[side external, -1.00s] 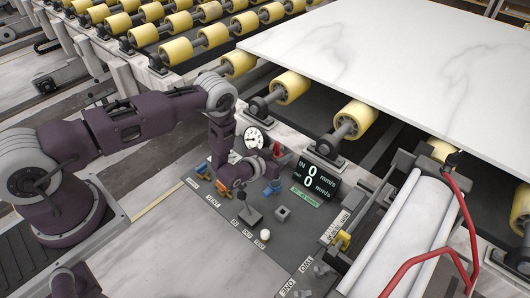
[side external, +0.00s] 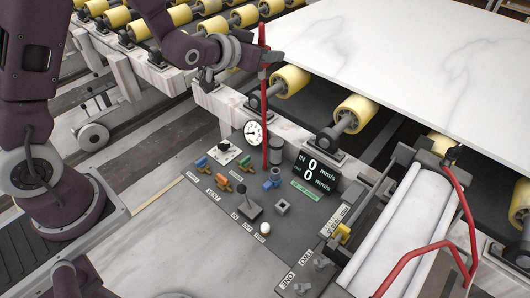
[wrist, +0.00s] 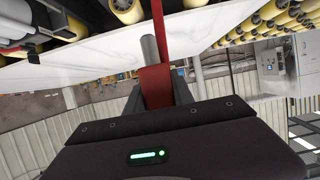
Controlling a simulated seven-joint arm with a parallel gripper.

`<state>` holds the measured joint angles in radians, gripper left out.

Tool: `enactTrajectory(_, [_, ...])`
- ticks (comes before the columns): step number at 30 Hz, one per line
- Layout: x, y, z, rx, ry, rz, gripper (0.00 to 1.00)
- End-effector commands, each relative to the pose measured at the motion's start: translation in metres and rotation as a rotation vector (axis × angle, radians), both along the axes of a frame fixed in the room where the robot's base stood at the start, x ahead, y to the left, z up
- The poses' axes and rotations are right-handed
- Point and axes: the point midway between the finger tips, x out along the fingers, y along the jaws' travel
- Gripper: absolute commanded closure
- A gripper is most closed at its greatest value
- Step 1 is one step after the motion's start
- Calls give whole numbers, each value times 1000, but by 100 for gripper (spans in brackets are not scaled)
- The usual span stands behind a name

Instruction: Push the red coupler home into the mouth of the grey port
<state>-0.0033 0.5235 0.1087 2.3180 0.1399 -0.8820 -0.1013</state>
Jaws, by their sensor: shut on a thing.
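My gripper (side external: 265,66) is high above the control panel, shut on the red coupler. In the wrist view the coupler (wrist: 155,88) sits between the fingers, with a grey cylindrical tip (wrist: 149,48) beyond it. A taut red hose (side external: 264,125) runs from the panel up to my gripper, and a red length stands above the fingers. A small square grey block with a dark opening (side external: 283,207) stands on the panel, well below my gripper and apart from the coupler. It looks like the grey port, but I cannot be sure.
The panel (side external: 225,228) carries coloured valves (side external: 222,184), a lever (side external: 249,206), a round gauge (side external: 253,134), a dark cylinder (side external: 276,157) and a speed display (side external: 316,172). A white slab (side external: 410,60) lies on yellow rollers (side external: 357,112) behind.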

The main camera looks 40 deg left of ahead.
Motion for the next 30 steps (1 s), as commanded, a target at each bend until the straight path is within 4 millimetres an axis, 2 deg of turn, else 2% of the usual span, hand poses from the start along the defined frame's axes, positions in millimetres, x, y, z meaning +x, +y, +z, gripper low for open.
enactTrajectory(1, [13,-14,-28,3,11,-7,100])
enactTrajectory(3, [29,-31,-67,4,12,-2,100])
enactTrajectory(5, [38,-46,-103,4,10,4,100])
enactTrajectory(7, [43,-64,-149,4,8,8,100])
enactTrajectory(10, [37,-87,-215,4,6,12,100])
enactTrajectory(12, [27,-98,-257,2,3,13,100])
enactTrajectory(15, [7,-108,-306,2,1,9,100])
enactTrajectory(18, [-9,-113,-337,0,-2,3,100])
enactTrajectory(21, [-19,-114,-353,-1,-4,-2,100])
enactTrajectory(30, [-23,-114,-358,-2,-4,-2,100])
